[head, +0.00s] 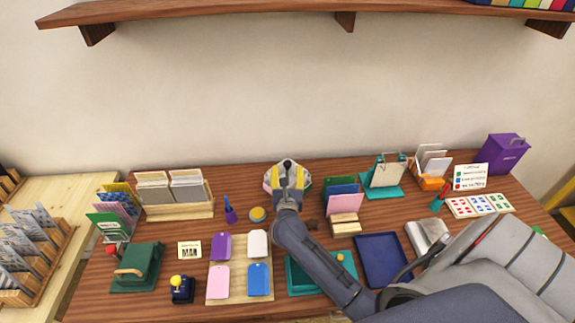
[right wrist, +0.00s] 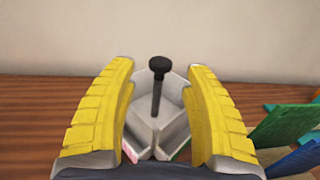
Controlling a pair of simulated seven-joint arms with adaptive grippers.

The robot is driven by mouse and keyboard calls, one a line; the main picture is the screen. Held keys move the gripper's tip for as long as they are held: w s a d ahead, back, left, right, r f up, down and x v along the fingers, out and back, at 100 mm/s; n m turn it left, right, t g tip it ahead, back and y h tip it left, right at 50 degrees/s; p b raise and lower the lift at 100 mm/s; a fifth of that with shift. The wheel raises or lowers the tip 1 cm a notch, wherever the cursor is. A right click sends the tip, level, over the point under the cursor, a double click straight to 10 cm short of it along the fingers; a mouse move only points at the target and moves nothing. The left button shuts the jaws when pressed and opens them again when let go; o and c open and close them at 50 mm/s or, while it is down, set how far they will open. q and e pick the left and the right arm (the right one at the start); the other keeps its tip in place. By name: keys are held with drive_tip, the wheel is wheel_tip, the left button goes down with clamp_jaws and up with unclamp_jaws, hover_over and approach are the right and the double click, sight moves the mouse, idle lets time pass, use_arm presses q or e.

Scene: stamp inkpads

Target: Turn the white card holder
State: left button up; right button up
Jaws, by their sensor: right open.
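The white card holder (head: 268,183) stands at the back middle of the table, mostly hidden behind my right gripper (head: 288,177) in the head view. In the right wrist view the holder (right wrist: 172,128) shows pale grey-white walls around a central post with a black knob (right wrist: 159,66). My right gripper (right wrist: 160,75) is open, with one yellow finger on each side of the holder. I cannot tell whether the fingers touch it. Pink and green show at the holder's lower edges. My left gripper is not in view.
Green and blue cards (right wrist: 285,122) stand close to the right in the wrist view. A yellow-topped round pad (head: 257,214) and a purple cup (head: 230,214) are left of the gripper. A wooden card box (head: 180,211) is farther left. Tags on a board (head: 239,290) lie in front.

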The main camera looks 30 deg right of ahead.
sight(287, 168)
drive_tip(key=shift+x, duration=2.1)
drive_tip(key=shift+s, duration=0.1)
clamp_jaws()
